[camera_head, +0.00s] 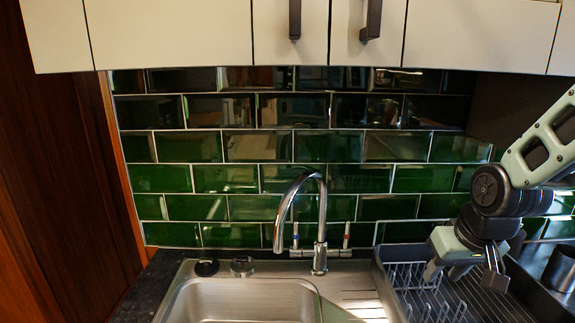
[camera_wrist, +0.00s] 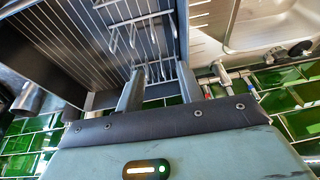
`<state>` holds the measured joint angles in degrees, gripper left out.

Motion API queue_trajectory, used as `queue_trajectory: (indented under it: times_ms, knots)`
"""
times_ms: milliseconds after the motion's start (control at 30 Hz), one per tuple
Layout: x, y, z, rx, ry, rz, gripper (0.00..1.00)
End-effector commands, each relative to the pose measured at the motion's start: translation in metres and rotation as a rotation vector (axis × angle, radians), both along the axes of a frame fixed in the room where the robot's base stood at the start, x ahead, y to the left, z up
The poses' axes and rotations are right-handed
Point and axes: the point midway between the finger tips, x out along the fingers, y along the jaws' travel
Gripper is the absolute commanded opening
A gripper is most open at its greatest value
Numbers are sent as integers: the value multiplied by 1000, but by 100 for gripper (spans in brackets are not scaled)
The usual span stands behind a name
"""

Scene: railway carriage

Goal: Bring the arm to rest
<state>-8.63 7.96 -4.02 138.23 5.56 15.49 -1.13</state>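My gripper (camera_head: 464,277) is at the right of the head view, low over the dish rack (camera_head: 383,282), with its fingers pointing down. Its two fingers stand apart and nothing shows between them. In the wrist view, my gripper (camera_wrist: 160,78) shows its fingers apart over the rack, whose wires and grey ridged tray (camera_wrist: 88,55) lie beyond them. My arm comes in from the right edge and bends down at the dark wrist joint. I cannot tell whether the fingertips touch the rack.
A steel sink (camera_head: 255,290) and a curved tap (camera_head: 320,235) are left of the rack. White cupboards (camera_head: 170,35) with dark handles hang above green tiles (camera_head: 330,180). A metal cup (camera_head: 560,270) stands right of the rack. The air left of my gripper is free up to the tap.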

Motion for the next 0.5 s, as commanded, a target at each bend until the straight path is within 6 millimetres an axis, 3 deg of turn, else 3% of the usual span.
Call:
queue_trajectory:
  times_ms: [100,367,500]
  knots:
    - [-28,-16,2,-13,32,-9,37]
    - [-75,-37,2,-41,91,-21,37]
    - [-80,-4,0,-36,111,73,37]
